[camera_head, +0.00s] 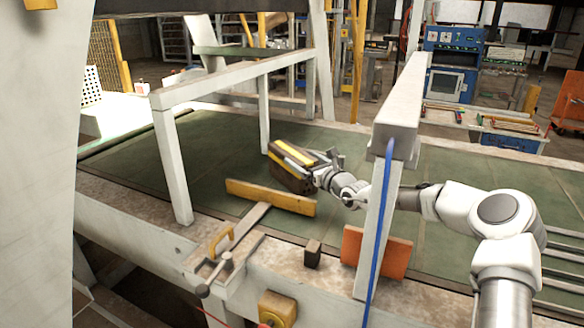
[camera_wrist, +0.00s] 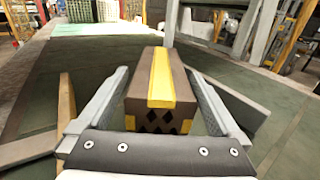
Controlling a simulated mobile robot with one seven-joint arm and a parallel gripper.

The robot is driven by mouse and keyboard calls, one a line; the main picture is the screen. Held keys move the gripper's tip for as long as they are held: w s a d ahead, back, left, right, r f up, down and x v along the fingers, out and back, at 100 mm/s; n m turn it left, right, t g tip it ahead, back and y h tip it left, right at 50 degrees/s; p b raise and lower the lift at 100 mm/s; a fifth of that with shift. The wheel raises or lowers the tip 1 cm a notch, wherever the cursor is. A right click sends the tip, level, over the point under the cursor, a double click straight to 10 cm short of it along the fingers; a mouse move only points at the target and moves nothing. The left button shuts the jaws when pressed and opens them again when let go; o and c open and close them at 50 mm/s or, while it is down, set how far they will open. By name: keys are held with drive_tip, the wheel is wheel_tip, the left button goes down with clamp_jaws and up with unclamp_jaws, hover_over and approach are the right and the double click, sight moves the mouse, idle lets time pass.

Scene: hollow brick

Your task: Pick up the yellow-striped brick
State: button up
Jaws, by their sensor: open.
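The yellow-striped brick (camera_head: 290,168) is dark brown with yellow bands and lies on the green conveyor belt (camera_head: 215,172). In the wrist view the brick (camera_wrist: 160,85) points away from me, its near end showing diamond-shaped holes. My gripper (camera_head: 312,160) reaches it from the right in the head view. In the wrist view my gripper (camera_wrist: 158,90) is open, with one finger on each side of the brick. A narrow gap shows between the left finger and the brick; whether the right finger touches it I cannot tell.
A grey metal frame (camera_head: 235,78) stands over the belt. A grey post with a blue cable (camera_head: 375,215) stands in front of my arm. A yellow-faced wooden bar (camera_head: 270,197) lies nearer the belt's front edge, with an orange plate (camera_head: 376,252) to its right.

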sight(296, 154)
drive_tip(key=shift+p+x, duration=0.3)
drive_tip(key=shift+x, duration=1.85)
drive_tip(key=shift+d, duration=0.1)
clamp_jaws()
drive_tip(key=shift+r, duration=0.2)
